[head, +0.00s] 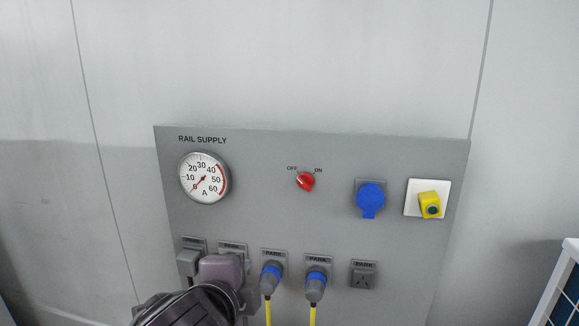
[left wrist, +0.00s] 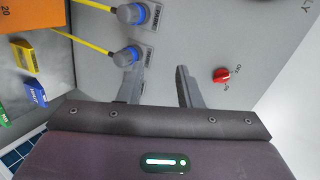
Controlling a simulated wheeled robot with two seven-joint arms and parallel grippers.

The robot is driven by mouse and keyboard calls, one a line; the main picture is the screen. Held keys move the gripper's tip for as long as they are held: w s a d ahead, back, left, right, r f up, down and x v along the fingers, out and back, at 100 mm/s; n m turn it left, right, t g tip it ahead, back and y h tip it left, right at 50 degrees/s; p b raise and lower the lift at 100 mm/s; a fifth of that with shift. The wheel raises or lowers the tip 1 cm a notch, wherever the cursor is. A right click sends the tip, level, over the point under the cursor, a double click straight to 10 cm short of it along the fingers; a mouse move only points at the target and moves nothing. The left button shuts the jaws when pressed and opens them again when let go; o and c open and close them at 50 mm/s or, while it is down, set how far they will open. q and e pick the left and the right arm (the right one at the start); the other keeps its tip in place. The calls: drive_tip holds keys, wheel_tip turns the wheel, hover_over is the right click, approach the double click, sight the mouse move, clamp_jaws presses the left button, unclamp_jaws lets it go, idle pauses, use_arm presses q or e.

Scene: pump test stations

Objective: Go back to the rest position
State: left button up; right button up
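My left gripper (left wrist: 162,74) shows in the left wrist view with its two grey fingers apart and nothing visible between them. In the head view my left arm comes in from the bottom, and the gripper (head: 240,285) is in front of the lower left of the grey panel (head: 265,220), covering part of the socket row. Its fingertips are hard to make out there, and I cannot tell whether it touches the panel. My right gripper is in neither view.
Two blue-and-grey plugs (head: 271,277) (head: 316,281) with yellow cables sit in PARK sockets. The right PARK socket (head: 363,276) is empty.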

use_arm(q)
drive_tip(key=s+a+f+n+g+y, duration=0.1)
drive_tip(key=s+a+f+n+g, duration=0.25)
drive_tip(key=s+f+n, duration=0.4)
drive_tip(key=s+a+f+n+g, duration=0.3)
drive_tip(key=s+a+f+n, duration=0.15)
drive_tip(key=f, duration=0.65)
drive_tip(key=s+a+f+n+g+y, duration=0.1)
drive_tip(key=s+a+f+n+g, duration=0.3)
drive_tip(key=f, duration=0.6)
wheel_tip(320, 180, down, 33)
drive_tip(key=s+b, duration=0.2)
drive_tip(key=b, duration=0.3)
drive_tip(key=s+a+f+b, duration=0.2)
drive_tip(key=s+f, duration=0.8)
drive_tip(key=f, duration=0.2)
drive_tip(key=s+a+f+b, duration=0.1)
drive_tip(key=s+f+b, duration=0.2)
drive_tip(key=s+f, duration=0.7)
wheel_tip(320, 180, down, 3)
drive_tip(key=shift+a+r+g, duration=0.2)
drive_tip(key=shift+a+g, duration=0.15)
drive_tip(key=shift+g, duration=0.1)
